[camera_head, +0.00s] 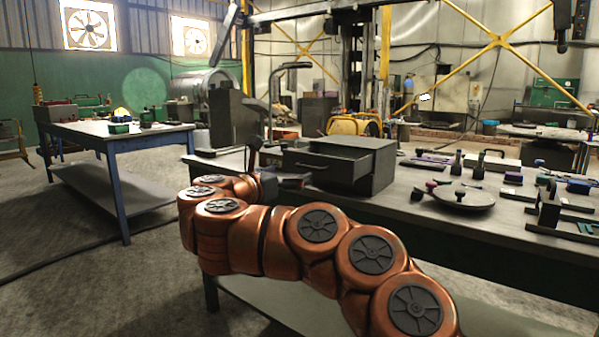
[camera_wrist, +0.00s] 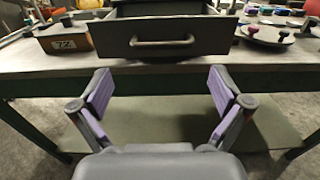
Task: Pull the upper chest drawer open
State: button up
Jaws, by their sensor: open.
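The grey chest (camera_head: 372,172) stands on the workbench. Its upper drawer (camera_head: 318,167) sticks out of the chest toward the left, and its open top shows. In the wrist view the drawer front (camera_wrist: 120,38) faces me, with part of the dark inside visible behind it. The bar handle (camera_wrist: 162,43) is at the middle of this front. My gripper (camera_wrist: 161,90) is open and empty, with its purple-padded fingers wide apart. The fingers are short of the handle and touch nothing that I can see. In the head view my gripper (camera_head: 272,172) is left of the drawer front, partly hidden by my arm.
The workbench (camera_head: 400,205) also holds a round plate (camera_head: 470,201) with knobs and several small tools to the right. A box marked 72 (camera_wrist: 66,42) lies left of the drawer in the wrist view. A blue-legged table (camera_head: 100,135) stands at far left.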

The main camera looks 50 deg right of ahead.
jog(key=shift+s+a, duration=0.1)
jog(key=shift+a, duration=2.1)
